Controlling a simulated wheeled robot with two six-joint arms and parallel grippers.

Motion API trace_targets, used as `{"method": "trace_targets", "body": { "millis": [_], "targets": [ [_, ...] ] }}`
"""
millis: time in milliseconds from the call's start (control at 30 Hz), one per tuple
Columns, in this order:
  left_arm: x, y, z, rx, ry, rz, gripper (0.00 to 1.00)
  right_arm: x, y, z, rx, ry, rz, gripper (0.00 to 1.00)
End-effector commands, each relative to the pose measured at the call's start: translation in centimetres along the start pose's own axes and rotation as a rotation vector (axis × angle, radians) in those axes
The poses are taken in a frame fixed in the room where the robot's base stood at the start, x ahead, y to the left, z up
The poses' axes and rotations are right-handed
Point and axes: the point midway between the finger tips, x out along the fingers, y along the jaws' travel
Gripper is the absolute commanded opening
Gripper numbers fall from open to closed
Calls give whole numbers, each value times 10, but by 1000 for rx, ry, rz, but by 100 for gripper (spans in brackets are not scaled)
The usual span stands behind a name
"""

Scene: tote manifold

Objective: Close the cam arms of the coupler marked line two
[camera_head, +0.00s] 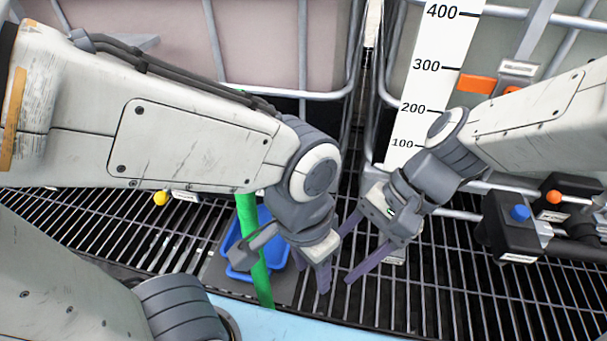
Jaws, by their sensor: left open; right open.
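My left gripper (309,274) points down over the grating near the picture's middle, open with nothing seen in it. My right gripper (343,258) is just to its right, also open and empty, its purple-grey fingers pointing down-left. Two dark blocks stand at the right, one with a blue knob (520,213) and one with an orange knob (554,197). Their labels are too small to read. No coupler marked line two can be made out, and my arms hide part of the middle.
A blue tray (233,234) lies on the grating behind a green hose (256,262). A yellow knob (161,198) is at the left. A white level scale (428,75) and caged tanks stand at the back. A light blue edge (290,323) runs along the front.

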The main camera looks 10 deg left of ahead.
Motion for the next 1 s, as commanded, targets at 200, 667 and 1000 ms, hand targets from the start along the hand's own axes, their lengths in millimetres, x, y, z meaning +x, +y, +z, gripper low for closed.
{"method": "trace_targets", "body": {
  "millis": [200,667,1000],
  "targets": [
    [92,-7,5,1,0,0,50,17,-68,-58,558,-399,-445,55],
    [126,-9,6,1,1,0,50,-42,-124,-110,802,-755,-812,55],
    [126,-9,6,1,1,0,50,-17,-166,-96,801,-751,-809,55]
  ]
}}
